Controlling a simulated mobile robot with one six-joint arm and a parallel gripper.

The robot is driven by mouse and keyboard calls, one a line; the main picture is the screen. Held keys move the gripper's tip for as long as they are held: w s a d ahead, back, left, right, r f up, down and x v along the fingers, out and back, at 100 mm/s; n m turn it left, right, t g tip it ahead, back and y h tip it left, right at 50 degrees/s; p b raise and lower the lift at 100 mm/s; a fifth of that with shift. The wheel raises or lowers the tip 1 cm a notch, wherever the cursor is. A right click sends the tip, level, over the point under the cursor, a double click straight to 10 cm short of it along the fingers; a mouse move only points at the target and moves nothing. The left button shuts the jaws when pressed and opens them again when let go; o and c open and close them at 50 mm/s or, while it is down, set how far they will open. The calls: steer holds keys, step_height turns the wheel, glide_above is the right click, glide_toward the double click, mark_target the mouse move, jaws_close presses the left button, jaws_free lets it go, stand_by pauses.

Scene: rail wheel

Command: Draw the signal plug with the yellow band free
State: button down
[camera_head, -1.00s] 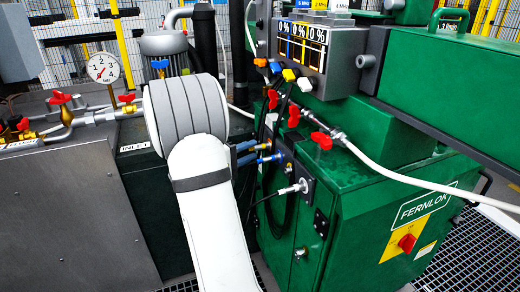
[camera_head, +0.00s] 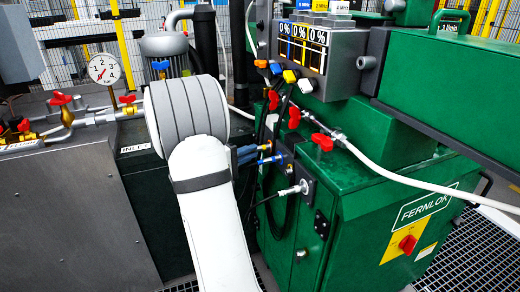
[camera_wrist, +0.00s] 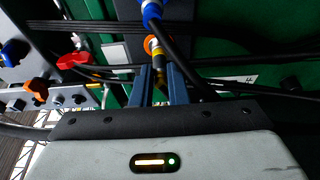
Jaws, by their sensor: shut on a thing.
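In the wrist view, the signal plug with the yellow band (camera_wrist: 154,46) shows an orange-yellow ring and a metal body between the two blue-grey fingers. My gripper (camera_wrist: 158,72) is shut on it; its fingers also show in the head view (camera_head: 247,154), beside the green cabinet's left face. A blue connector (camera_wrist: 151,10) lies just beyond the plug in the wrist view. My arm covers much of this area in the head view. I cannot tell whether the plug is still seated in its socket.
Dark cables (camera_wrist: 110,30) run close around the fingers. A white-metal plug (camera_head: 292,189) sits in the cabinet (camera_head: 350,205) below. Red valve handles (camera_head: 322,142) and a white hose (camera_head: 400,178) are to the right, with a grey panel unit (camera_head: 325,60) above.

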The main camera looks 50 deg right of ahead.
steer(key=shift+w+a, duration=0.15)
steer(key=shift+w+a+b, duration=0.3)
steer(key=shift+w+a, duration=0.2)
steer(key=shift+a, duration=0.4)
steer(key=w+a, duration=0.1)
steer(key=w+a+b, duration=0.1)
steer(key=a, duration=0.1)
steer(key=shift+a, duration=0.25)
stand_by(0.3)
